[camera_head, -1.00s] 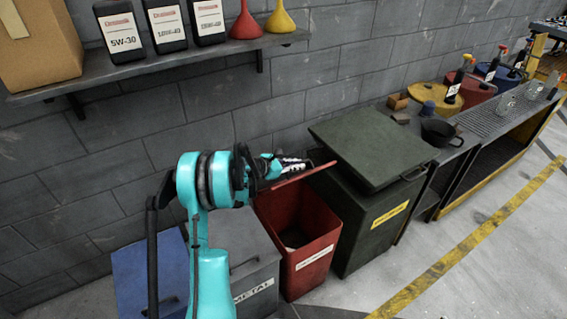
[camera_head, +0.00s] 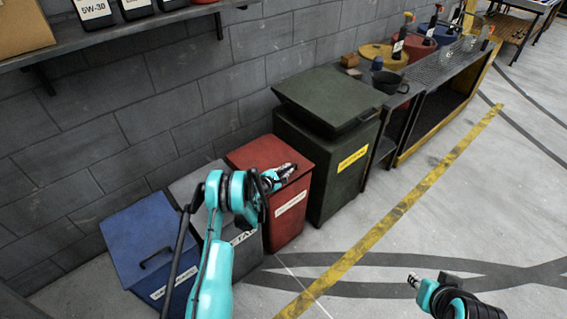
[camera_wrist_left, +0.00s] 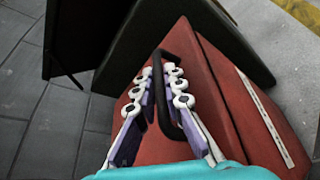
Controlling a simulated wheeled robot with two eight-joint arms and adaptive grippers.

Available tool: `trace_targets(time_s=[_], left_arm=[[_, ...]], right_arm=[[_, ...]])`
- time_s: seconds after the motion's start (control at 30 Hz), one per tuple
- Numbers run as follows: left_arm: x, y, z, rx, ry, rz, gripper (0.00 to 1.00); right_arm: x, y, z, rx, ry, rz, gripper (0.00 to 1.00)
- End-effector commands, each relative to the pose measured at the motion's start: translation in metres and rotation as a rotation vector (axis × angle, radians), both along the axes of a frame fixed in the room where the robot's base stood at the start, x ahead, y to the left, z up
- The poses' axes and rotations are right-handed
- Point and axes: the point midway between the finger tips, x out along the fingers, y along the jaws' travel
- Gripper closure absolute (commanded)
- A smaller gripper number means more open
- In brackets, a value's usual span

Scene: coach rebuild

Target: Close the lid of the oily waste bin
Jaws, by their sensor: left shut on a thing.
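The red bin (camera_head: 287,216) stands between a grey bin and a dark green bin. Its white label is too small to read. Its red lid (camera_head: 262,154) lies down over the opening, and the inside is hidden. My left gripper (camera_head: 280,174) is at the lid's front part. In the left wrist view, its fingers (camera_wrist_left: 162,84) are shut on the black lid handle (camera_wrist_left: 168,52), one finger on each side. My right gripper (camera_head: 414,282) is at the bottom right, over the floor, apart from the bins; its fingers are too small to judge.
The green bin (camera_head: 318,170) has its lid slightly raised. The grey bin (camera_head: 195,184) and blue bin (camera_head: 145,235) stand left, lids down. A wall shelf (camera_head: 110,33) hangs above. A bench (camera_head: 440,75) stands beyond. The floor in front is clear.

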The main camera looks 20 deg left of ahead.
Motion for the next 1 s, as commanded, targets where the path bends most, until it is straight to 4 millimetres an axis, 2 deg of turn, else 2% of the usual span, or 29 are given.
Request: trace_targets(time_s=[0.23,0.67,0.7,0.77,0.8,1.0], left_arm=[[0.002,-0.002,-0.018,-0.002,0.000,0.001,1.00],[0.001,-0.003,-0.024,0.002,0.005,-0.004,1.00],[0.001,-0.003,-0.024,0.002,0.005,-0.004,0.88],[0.001,-0.003,-0.024,0.002,0.005,-0.004,0.72],[0.001,-0.003,-0.024,0.002,0.005,-0.004,0.69],[0.001,-0.002,-0.023,0.000,0.003,-0.001,0.69]], right_arm=[[0.000,0.000,0.000,0.000,0.000,0.000,0.69],[0.000,0.000,-0.001,0.000,0.000,0.000,0.69],[0.000,0.000,-0.001,0.000,0.000,0.000,0.69],[0.000,0.000,-0.001,0.000,0.000,0.000,0.69],[0.000,0.000,-0.001,0.000,0.000,0.000,0.69],[0.000,0.000,0.000,0.000,0.000,0.000,0.69]])
